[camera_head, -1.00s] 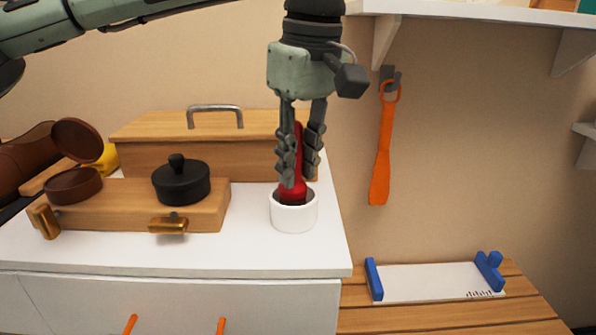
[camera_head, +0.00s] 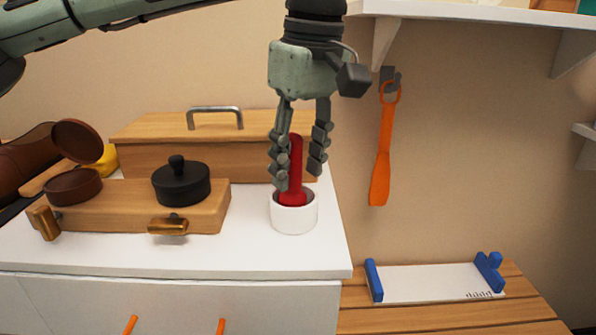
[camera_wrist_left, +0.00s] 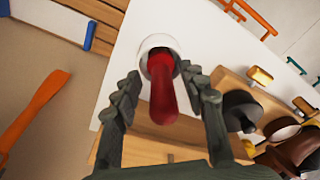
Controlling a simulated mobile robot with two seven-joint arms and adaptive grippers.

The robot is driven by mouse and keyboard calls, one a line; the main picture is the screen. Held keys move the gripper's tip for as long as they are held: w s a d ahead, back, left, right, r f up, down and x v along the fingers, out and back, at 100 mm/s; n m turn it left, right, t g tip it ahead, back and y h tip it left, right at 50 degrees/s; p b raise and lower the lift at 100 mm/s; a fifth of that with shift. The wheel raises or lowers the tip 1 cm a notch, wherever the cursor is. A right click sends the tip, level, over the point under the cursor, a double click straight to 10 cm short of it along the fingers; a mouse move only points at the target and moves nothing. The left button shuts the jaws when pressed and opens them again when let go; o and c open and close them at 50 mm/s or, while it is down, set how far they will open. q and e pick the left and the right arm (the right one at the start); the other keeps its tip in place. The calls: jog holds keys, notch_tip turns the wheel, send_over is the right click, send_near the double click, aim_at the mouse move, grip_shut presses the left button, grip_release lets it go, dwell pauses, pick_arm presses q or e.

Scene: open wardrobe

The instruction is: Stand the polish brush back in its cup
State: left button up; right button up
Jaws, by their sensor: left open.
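The polish brush (camera_head: 295,172) is red and stands upright in the white cup (camera_head: 294,216) near the right end of the white cabinet top. My left gripper (camera_head: 300,165) is open, its fingers on either side of the brush handle and above the cup's rim. In the left wrist view the red brush (camera_wrist_left: 163,92) rises from the cup (camera_wrist_left: 158,43) between my spread fingers (camera_wrist_left: 160,90). The brush's lower end is hidden inside the cup. My right gripper is not in view.
A wooden board with a black lidded pot (camera_head: 181,183) and an open brown tin (camera_head: 74,186) lies left of the cup. A wooden box (camera_head: 190,160) stands behind. An orange shoehorn (camera_head: 384,150) hangs on the wall at right.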

pick_arm(q)
notch_tip(320, 180, up, 10)
jog(key=s, duration=0.1)
jog(key=shift+d+p, duration=0.3)
jog(key=shift+d, duration=0.15)
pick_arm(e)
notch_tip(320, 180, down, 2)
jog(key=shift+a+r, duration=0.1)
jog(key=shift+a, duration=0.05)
